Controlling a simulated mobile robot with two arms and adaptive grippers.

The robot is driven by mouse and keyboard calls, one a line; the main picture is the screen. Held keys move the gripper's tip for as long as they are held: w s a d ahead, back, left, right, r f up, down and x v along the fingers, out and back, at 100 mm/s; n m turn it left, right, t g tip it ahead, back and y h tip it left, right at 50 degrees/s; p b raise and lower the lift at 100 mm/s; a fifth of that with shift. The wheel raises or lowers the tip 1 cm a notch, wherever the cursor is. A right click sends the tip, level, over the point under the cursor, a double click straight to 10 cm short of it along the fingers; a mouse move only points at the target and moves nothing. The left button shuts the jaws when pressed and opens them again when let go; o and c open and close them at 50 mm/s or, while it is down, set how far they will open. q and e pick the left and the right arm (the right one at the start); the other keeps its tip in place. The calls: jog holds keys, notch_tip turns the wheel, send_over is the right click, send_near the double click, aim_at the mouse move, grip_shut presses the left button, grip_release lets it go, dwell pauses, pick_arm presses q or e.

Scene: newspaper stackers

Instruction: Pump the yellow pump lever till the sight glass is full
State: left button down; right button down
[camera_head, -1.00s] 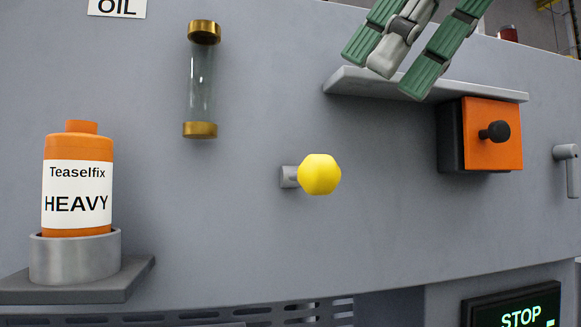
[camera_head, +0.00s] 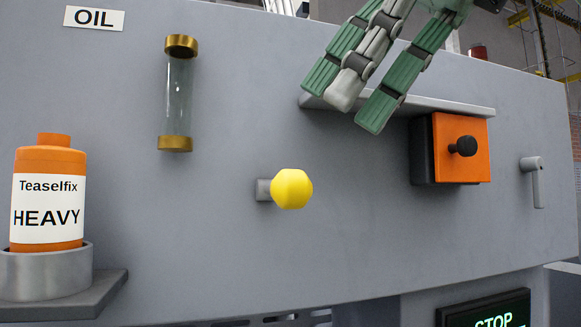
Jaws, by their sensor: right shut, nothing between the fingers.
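The yellow pump lever (camera_head: 291,189) shows as a faceted yellow knob on a short grey stub, sticking out of the grey panel at the middle of the head view. The sight glass (camera_head: 178,98) is an upright clear tube with brass caps at the upper left, under an OIL label. It looks clear, with no oil level that I can make out. My right gripper (camera_head: 349,104) comes in from the top, above and right of the yellow knob and apart from it. Its green and grey fingers point down-left, with nothing held. My left gripper is not in view.
An orange Teaselfix HEAVY bottle (camera_head: 48,198) stands in a grey cup holder (camera_head: 48,273) at the lower left. A grey shelf (camera_head: 440,106) juts out behind my right fingers. An orange box with a black knob (camera_head: 461,147), a grey handle (camera_head: 535,180) and a STOP screen (camera_head: 487,312) are at the right.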

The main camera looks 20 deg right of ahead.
aim_at(277, 189)
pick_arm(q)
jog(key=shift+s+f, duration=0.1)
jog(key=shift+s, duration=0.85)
pick_arm(e)
jog(key=x, duration=0.5)
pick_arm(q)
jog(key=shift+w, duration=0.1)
pick_arm(e)
jog(key=shift+s+r, duration=0.1)
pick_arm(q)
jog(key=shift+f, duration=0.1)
